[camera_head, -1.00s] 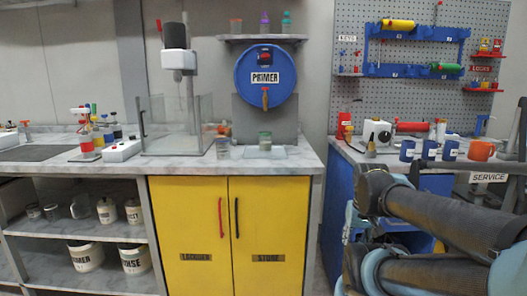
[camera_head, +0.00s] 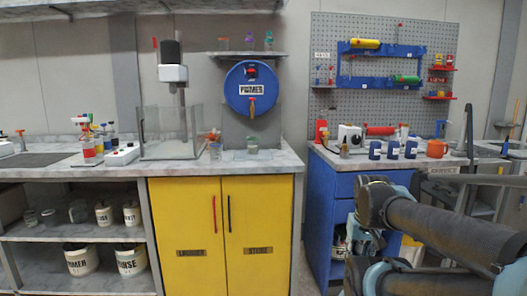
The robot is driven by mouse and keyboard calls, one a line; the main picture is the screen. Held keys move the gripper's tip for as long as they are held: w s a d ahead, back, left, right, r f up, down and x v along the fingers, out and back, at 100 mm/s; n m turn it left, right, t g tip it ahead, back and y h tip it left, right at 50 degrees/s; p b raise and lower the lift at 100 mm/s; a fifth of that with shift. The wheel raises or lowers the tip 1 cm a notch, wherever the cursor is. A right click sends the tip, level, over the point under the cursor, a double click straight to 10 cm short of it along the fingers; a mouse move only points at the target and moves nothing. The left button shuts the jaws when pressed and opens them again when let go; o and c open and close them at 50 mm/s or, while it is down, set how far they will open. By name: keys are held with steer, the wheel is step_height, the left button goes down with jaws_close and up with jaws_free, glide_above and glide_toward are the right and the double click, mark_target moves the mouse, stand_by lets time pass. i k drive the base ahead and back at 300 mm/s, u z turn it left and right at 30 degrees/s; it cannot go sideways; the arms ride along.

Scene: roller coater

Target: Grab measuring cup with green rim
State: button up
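A small clear cup (camera_head: 252,146) with a faint greenish rim stands on the marble-look counter, below the tap of the blue PRIMER barrel (camera_head: 250,88). A second clear cup (camera_head: 215,151) stands to its left, with a reddish tint near its top. Both cups are small in view, so their rims are hard to make out. My arm (camera_head: 430,228) shows at the lower right, well apart from the cups. My gripper is not visible.
A yellow cabinet (camera_head: 205,240) stands under the counter. A glass-walled stirrer (camera_head: 172,125) stands left of the cups. A wall shelf (camera_head: 246,54) holds several small containers.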

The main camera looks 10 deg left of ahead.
mark_target(253, 143)
steer(key=z, duration=0.05)
steer(key=i, duration=1)
